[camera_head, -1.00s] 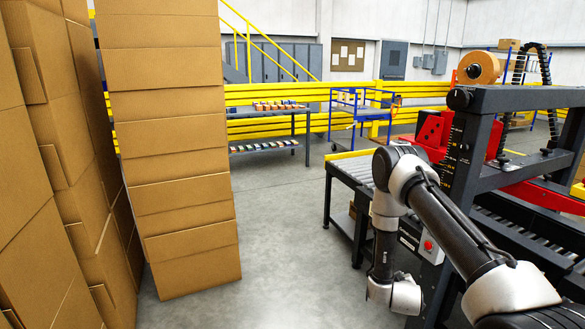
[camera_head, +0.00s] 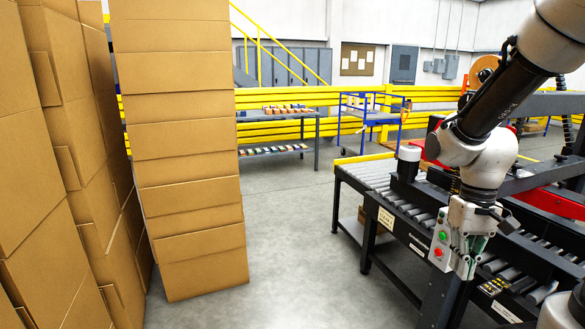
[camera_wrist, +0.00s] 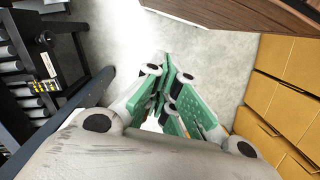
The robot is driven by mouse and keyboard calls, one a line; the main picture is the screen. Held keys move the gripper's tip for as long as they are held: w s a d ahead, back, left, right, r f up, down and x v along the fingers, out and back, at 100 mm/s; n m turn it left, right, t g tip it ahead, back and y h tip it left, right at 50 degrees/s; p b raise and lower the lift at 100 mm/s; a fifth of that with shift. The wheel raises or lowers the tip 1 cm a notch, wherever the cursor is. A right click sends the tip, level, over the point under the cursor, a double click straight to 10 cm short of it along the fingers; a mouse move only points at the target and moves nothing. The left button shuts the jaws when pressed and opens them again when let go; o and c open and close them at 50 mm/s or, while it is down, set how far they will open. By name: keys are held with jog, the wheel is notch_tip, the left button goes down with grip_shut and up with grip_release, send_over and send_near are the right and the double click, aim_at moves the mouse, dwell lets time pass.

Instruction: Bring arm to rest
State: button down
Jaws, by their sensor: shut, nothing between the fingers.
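My gripper (camera_head: 467,262) hangs down at the right of the head view, in front of the roller conveyor's near side. Its green fingers are shut with nothing between them. In the wrist view the closed green fingertips (camera_wrist: 168,68) point out over bare grey floor. My arm comes in from the upper right in the head view and bends down at the wrist. It hides part of the machine behind it.
Tall stacks of cardboard boxes (camera_head: 190,150) fill the left. The roller conveyor (camera_head: 375,172) and a button box (camera_head: 441,243) stand close to my gripper. A shelf table (camera_head: 275,116) and a blue cart (camera_head: 366,112) stand behind. Floor (camera_head: 300,250) between is clear.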

jog(key=s+r+t, duration=0.3)
jog(key=r, duration=0.3)
jog(key=s+d+r+t, duration=0.1)
jog(key=s+r+t, duration=0.1)
jog(key=s+r, duration=0.2)
jog(key=shift+d+r+t, duration=0.25)
jog(key=shift+r+t, duration=0.15)
jog(key=shift+r, duration=1.4)
jog(key=c, duration=2.2)
grip_release()
jog(key=shift+s, duration=0.1)
